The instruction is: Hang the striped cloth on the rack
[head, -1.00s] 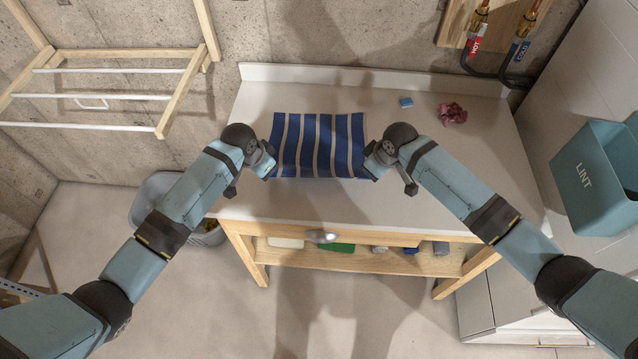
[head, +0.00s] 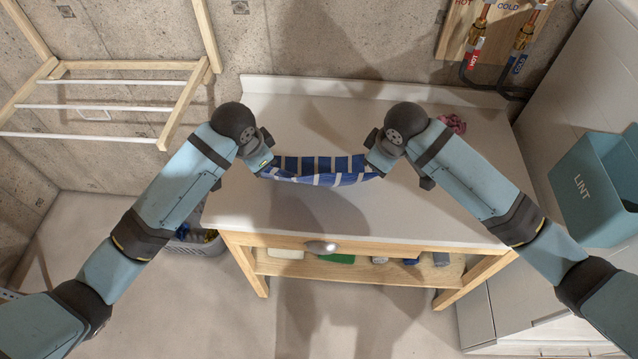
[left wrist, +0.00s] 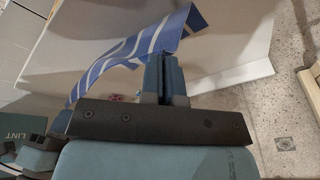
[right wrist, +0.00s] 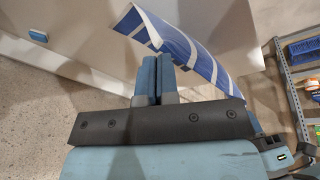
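The blue and white striped cloth (head: 318,170) hangs between my two grippers above the counter, its middle sagging. My left gripper (head: 262,166) is shut on the cloth's left end; the left wrist view shows the cloth (left wrist: 128,52) running off from the closed fingers (left wrist: 165,75). My right gripper (head: 375,163) is shut on the right end; the right wrist view shows the cloth (right wrist: 180,42) beyond the closed fingers (right wrist: 155,78). The wooden rack (head: 165,66) with white rods is on the wall at the left, apart from both grippers.
The white counter (head: 290,215) lies under the cloth. A crumpled pink cloth (head: 453,124) is partly behind my right arm. A blue LINT bin (head: 600,190) is at the right. A grey basket (head: 195,246) stands on the floor at left.

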